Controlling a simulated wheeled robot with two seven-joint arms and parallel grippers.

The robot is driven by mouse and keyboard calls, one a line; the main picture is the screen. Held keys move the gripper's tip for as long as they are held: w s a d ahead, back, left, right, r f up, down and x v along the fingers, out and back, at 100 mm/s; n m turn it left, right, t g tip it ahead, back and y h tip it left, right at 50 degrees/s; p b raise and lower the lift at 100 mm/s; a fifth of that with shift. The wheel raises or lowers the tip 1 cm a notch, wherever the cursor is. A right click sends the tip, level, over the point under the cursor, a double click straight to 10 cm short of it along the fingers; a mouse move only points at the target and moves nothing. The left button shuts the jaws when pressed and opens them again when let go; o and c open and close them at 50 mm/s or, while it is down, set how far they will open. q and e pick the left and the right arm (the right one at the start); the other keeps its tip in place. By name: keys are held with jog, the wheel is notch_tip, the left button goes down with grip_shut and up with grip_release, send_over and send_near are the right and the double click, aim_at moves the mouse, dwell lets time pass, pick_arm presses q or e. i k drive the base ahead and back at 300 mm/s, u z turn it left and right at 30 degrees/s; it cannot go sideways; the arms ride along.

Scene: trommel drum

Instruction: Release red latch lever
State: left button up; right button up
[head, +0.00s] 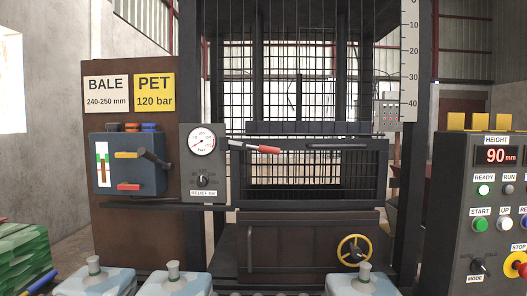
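A lever with a red grip (257,149) lies near the top left of the dark barred gate (310,206) in the press frame. It points right and slopes slightly down, beside the pressure gauge (201,142). I take it for the red latch lever. A smaller red handle (128,187) sits low on the blue valve box (127,163) to the left, under a yellow handle (126,155). The gate's mesh panel looks closed. Neither of my grippers is in view, and nothing touches the red lever.
Pale jug-like containers (172,285) stand along the bottom edge. A green bale (24,262) is at the lower left. A yellow handwheel (354,250) is on the lower door. A control panel (497,210) reading 90 mm stands right. The space before the gate looks clear.

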aim_at(246, 146)
jog(key=k, duration=0.5)
jog(key=u, duration=0.85)
jog(key=i, duration=0.8)
jog(key=z, duration=1.6)
